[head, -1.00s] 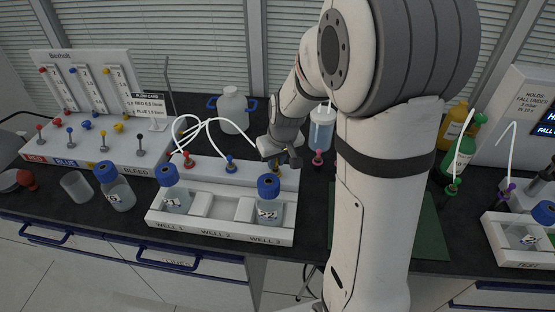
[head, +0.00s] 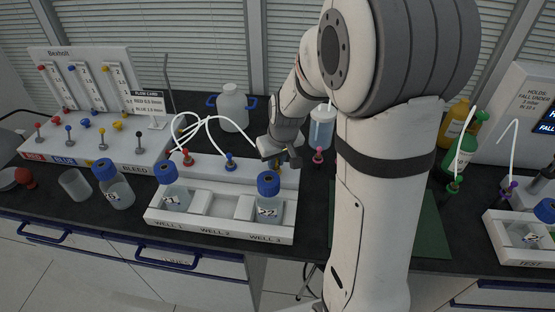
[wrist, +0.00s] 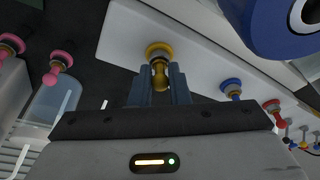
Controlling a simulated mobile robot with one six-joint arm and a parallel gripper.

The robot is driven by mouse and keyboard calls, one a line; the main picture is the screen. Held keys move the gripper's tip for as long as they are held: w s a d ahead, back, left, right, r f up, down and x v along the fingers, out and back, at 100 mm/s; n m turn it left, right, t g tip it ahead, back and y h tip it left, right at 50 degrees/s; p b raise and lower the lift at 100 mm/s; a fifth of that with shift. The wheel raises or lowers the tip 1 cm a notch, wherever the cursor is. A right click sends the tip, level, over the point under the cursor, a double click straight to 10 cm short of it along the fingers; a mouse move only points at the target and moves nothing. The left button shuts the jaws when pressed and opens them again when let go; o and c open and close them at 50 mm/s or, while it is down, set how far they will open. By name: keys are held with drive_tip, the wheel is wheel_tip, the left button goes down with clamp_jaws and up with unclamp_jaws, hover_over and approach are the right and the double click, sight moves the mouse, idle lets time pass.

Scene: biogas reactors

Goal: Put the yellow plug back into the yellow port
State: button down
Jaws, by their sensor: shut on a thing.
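My gripper (wrist: 160,88) is shut on the yellow plug (wrist: 159,72), with one finger on each side of its knob in the wrist view. The yellow port (wrist: 159,49) shows as a yellow ring on the white rack, right at the plug's far end. The plug lines up with the ring and appears to meet it; I cannot tell how deep it sits. In the head view my gripper (head: 283,157) is low over the rear right part of the white well rack (head: 215,236), and the port is mostly hidden behind it.
The blue plug (head: 231,161) and red plug (head: 188,157), with white tubes, stand left along the same rack. A blue-capped bottle (head: 268,200) sits in front of my gripper. A pink plug (head: 318,154) and a clear container (head: 321,130) are close on the right.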

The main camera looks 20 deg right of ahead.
drive_tip(key=c, duration=1.3)
unclamp_jaws()
drive_tip(key=v, duration=0.7)
drive_tip(key=shift+r, duration=0.35)
drive_tip(key=shift+s, duration=0.2)
drive_tip(key=s+r+m, duration=0.2)
drive_tip(key=s+r, duration=0.1)
drive_tip(key=s, duration=1.5)
drive_tip(key=shift+r+h, duration=0.15)
drive_tip(key=shift+h, duration=0.15)
